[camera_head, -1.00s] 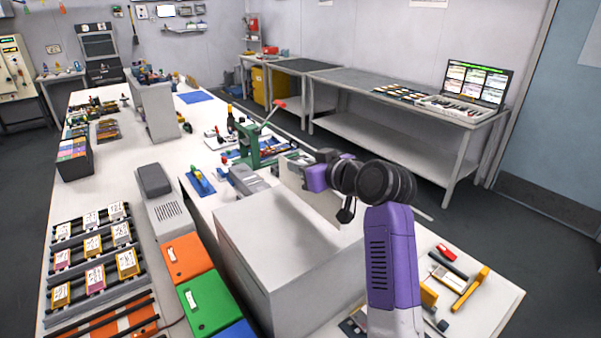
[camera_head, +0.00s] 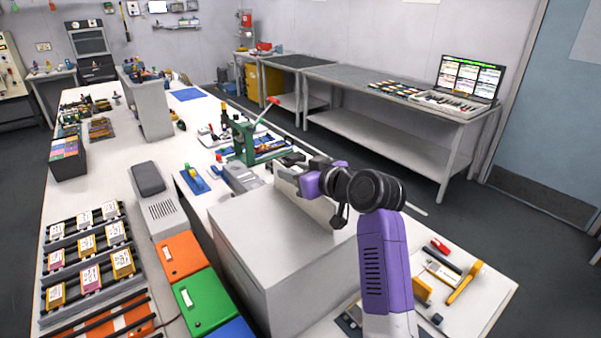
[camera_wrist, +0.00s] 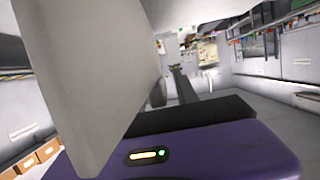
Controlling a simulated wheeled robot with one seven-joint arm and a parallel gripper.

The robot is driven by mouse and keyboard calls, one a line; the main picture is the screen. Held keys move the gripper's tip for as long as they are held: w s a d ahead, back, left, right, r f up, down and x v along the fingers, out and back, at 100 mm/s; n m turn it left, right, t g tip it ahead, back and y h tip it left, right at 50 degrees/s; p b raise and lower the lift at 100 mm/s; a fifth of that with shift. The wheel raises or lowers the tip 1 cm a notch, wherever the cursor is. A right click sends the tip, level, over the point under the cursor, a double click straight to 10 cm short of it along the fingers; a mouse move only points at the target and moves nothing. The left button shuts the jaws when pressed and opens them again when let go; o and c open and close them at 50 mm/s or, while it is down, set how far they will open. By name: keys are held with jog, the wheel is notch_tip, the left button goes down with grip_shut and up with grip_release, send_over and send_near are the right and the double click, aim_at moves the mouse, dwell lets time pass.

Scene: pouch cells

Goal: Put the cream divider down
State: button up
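The cream divider (camera_head: 316,208) is a thin, pale, flat panel that stands tilted at the end of my arm, above the big grey box. In the wrist view the divider (camera_wrist: 85,70) fills the left side, very close to the camera. My purple gripper (camera_head: 303,183) is at the divider's upper part and appears shut on it; the fingertips are mostly hidden. In the wrist view the purple gripper body lies below the panel. I cannot tell whether the divider's lower edge touches the box.
The large grey box (camera_head: 285,262) stands under the divider. A green press (camera_head: 246,140) is just beyond. Orange (camera_head: 181,256) and green (camera_head: 205,300) boxes lie left, beside a rack of pouch cells (camera_head: 90,262). Tools (camera_head: 462,284) lie right.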

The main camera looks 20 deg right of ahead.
jog(key=shift+o, duration=0.2)
jog(key=b+v, duration=0.1)
jog(key=v, duration=1)
jog(key=shift+s+r+b, duration=0.1)
jog(key=shift+s+b, duration=0.1)
jog(key=shift+b, duration=0.2)
jog(key=shift+o, duration=0.2)
jog(key=shift+s+d, duration=0.2)
jog(key=shift+d, duration=0.15)
jog(key=shift+f+x, duration=0.15)
jog(key=shift+x, duration=2.3)
jog(key=shift+f+x, duration=0.2)
jog(key=shift+x, duration=2.25)
jog(key=shift+s+a, duration=0.2)
jog(key=shift+a, duration=0.05)
grip_shut()
